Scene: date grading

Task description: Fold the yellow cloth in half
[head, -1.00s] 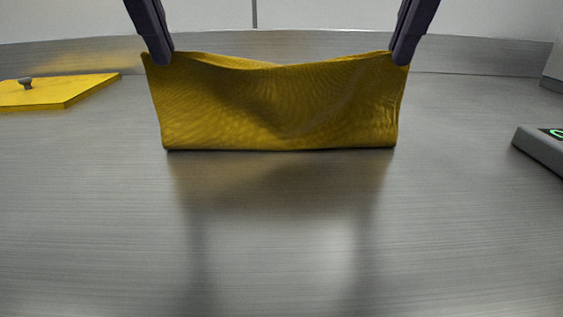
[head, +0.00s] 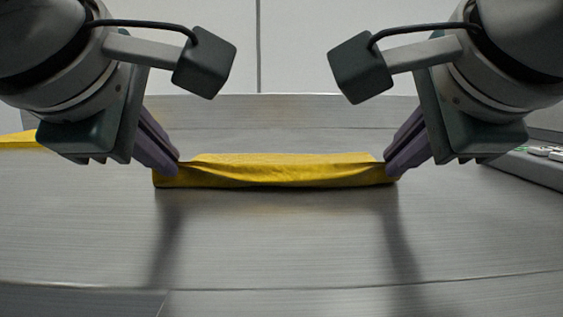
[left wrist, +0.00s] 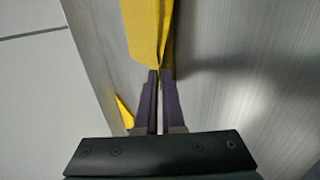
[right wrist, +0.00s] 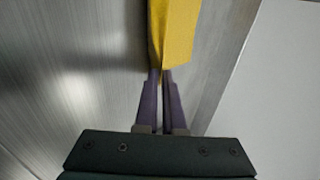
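The yellow cloth (head: 285,173) lies low over the steel worktop in the head view, with one layer over another and a raised, wavy near edge. My left gripper (head: 174,172) is at its left corner and my right gripper (head: 390,170) at its right corner. In the left wrist view the fingers (left wrist: 160,75) are closed together on the edge of the cloth (left wrist: 147,30). In the right wrist view the fingers (right wrist: 160,73) are closed likewise on the cloth (right wrist: 178,35). The underside of the cloth is hidden.
A yellow flat item (head: 18,141) shows at the left edge, partly behind my left arm. A grey device (head: 535,165) with buttons lies at the right edge. The steel worktop (head: 280,240) in front of the cloth is clear. A wall stands behind.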

